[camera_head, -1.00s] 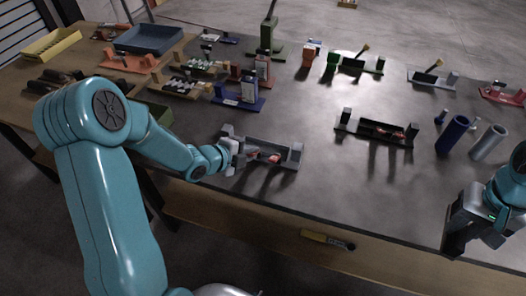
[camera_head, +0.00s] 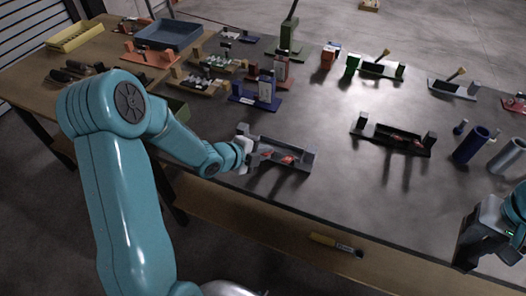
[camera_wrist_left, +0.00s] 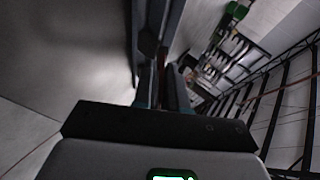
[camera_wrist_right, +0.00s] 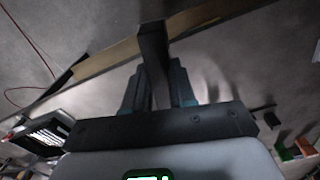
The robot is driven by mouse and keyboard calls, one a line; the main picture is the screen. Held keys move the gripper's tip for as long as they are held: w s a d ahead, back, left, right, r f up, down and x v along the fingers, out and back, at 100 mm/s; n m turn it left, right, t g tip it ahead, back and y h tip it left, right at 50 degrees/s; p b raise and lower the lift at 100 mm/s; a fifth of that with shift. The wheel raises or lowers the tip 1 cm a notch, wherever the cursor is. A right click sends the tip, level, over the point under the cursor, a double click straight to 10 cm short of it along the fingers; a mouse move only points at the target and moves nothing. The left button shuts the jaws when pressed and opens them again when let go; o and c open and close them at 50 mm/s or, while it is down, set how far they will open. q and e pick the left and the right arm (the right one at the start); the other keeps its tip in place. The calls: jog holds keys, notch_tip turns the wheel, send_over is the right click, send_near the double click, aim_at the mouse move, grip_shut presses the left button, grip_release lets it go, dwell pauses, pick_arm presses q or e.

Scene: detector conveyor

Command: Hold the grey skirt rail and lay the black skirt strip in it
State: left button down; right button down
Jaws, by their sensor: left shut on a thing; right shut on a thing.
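The grey skirt rail (camera_head: 308,160) is a long grey channel with upright end blocks, lying near the front edge of the table, with reddish marks inside. My left gripper (camera_head: 246,151) is shut on its left end. In the left wrist view the rail (camera_wrist_left: 174,28) runs away from between the fingers (camera_wrist_left: 162,92). My right gripper (camera_head: 474,250) is at the lower right, beyond the table's front edge in the picture. In the right wrist view its fingers (camera_wrist_right: 160,88) are shut on a dark bar, the black skirt strip (camera_wrist_right: 154,48). The strip is apart from the rail.
A black channel fixture (camera_head: 378,141) stands right of the rail. Blue (camera_head: 470,146) and grey (camera_head: 507,155) cylinders stand further right. Blue (camera_head: 262,96) and green (camera_head: 287,45) fixtures stand behind. Bare tabletop separates rail and right gripper.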

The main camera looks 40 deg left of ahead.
dwell(0.3)
pick_arm(q)
jog(key=c, duration=1.1)
grip_release()
